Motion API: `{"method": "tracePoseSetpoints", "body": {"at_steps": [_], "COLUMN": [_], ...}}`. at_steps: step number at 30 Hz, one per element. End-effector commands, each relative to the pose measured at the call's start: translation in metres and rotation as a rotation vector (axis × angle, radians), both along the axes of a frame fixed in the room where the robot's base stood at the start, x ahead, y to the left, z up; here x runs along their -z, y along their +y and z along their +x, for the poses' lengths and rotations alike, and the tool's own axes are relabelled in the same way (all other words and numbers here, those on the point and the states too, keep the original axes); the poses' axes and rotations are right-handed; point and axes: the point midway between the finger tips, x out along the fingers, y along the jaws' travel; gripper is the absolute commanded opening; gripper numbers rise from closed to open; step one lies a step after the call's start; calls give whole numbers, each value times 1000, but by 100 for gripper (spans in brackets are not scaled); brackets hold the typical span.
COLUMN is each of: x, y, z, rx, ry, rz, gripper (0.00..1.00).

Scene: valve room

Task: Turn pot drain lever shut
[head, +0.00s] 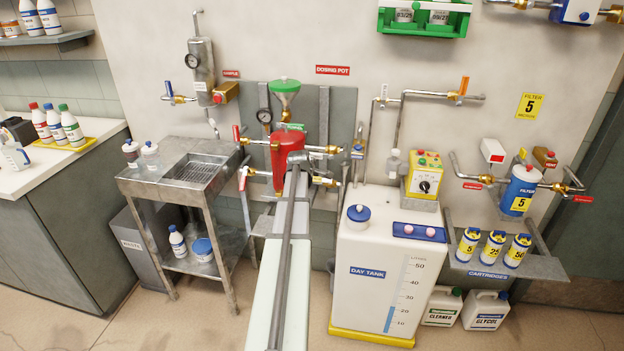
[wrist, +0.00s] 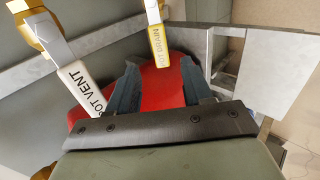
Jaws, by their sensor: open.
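The pot drain lever (wrist: 157,45) is a yellow-labelled handle in the wrist view, hanging down from a brass valve at the top edge. Its free end is close to the gap between my fingertips. My gripper (wrist: 158,66) is open, one finger on each side of that end, and I see no clear contact. The red dosing pot (wrist: 150,88) fills the view behind the fingers; it also shows in the head view (head: 288,150), partly behind my arm. I cannot single out the drain lever in the head view.
The white pot vent lever (wrist: 83,88) lies just left of my left finger. A grey metal frame (wrist: 225,55) stands to the right. In the head view, a steel sink stand (head: 205,172) is left of the pot and the white day tank (head: 385,262) right.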

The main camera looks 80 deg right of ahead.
Motion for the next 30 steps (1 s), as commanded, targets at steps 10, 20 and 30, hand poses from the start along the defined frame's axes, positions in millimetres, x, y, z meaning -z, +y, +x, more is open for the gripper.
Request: {"method": "tracePoseSetpoints", "body": {"at_steps": [10, 20, 30], "x": [35, 44, 44], "y": [-37, -44, -44], "z": [0, 0, 0], "rx": [1, 1, 1], "ry": [-1, -1, -1], "rz": [1, -1, 0], "gripper": [50, 50, 36]}}
